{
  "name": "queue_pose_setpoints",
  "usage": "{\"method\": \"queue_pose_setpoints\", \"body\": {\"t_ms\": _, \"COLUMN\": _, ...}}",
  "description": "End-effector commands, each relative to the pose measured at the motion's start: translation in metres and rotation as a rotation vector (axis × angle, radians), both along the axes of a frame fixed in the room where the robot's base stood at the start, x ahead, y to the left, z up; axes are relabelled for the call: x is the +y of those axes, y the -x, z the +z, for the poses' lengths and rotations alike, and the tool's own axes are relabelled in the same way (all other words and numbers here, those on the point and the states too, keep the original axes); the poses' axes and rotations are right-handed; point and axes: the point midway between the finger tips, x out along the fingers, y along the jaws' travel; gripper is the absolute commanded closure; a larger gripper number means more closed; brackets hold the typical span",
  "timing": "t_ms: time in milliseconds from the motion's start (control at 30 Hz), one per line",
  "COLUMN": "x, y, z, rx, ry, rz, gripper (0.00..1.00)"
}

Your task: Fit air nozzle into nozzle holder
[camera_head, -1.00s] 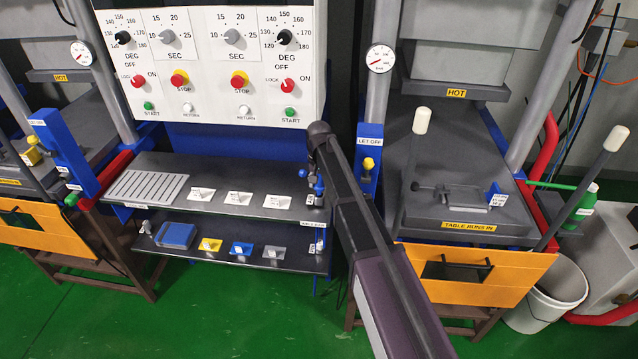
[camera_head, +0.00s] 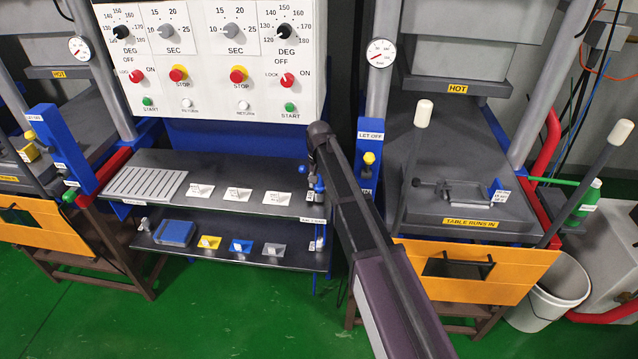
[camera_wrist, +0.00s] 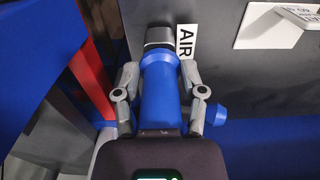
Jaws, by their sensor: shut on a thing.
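The air nozzle (camera_wrist: 160,92) is a blue body with a dark and grey end, seen upright in the middle of the wrist view. My gripper (camera_wrist: 160,98) is shut on it, with one finger on each side. The grey end lies beside a white label reading AIR, at the shelf edge. I cannot tell a separate nozzle holder from the nozzle's dark end, or whether they touch. In the head view a small blue part (camera_head: 319,184) shows beside my arm at the right end of the upper shelf; my arm hides most of the gripper.
The dark upper shelf (camera_head: 232,179) carries a slotted grey plate (camera_head: 146,184) and several white cards. The lower shelf holds a blue block (camera_head: 175,233) and small coloured holders. A blue post with a yellow knob (camera_head: 369,158) stands right of my arm. A red bar (camera_wrist: 90,72) is left in the wrist view.

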Motion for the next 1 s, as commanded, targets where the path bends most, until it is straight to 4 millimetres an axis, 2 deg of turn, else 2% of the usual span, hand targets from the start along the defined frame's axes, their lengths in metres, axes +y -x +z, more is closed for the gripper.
{"method": "queue_pose_setpoints", "body": {"t_ms": 767, "x": 0.0, "y": 0.0, "z": -0.014, "rx": 0.0, "ry": 0.0, "rz": 0.0, "gripper": 1.0}}
{"method": "queue_pose_setpoints", "body": {"t_ms": 800, "x": 0.0, "y": 0.0, "z": -0.014, "rx": 0.0, "ry": 0.0, "rz": 0.0, "gripper": 0.41}}
{"method": "queue_pose_setpoints", "body": {"t_ms": 900, "x": 0.0, "y": 0.0, "z": -0.013, "rx": 0.0, "ry": 0.0, "rz": 0.0, "gripper": 0.11}}
{"method": "queue_pose_setpoints", "body": {"t_ms": 933, "x": 0.0, "y": 0.0, "z": -0.013, "rx": 0.0, "ry": 0.0, "rz": 0.0, "gripper": 0.07}}
{"method": "queue_pose_setpoints", "body": {"t_ms": 1000, "x": 0.0, "y": 0.0, "z": -0.013, "rx": 0.0, "ry": 0.0, "rz": 0.0, "gripper": 0.07}}
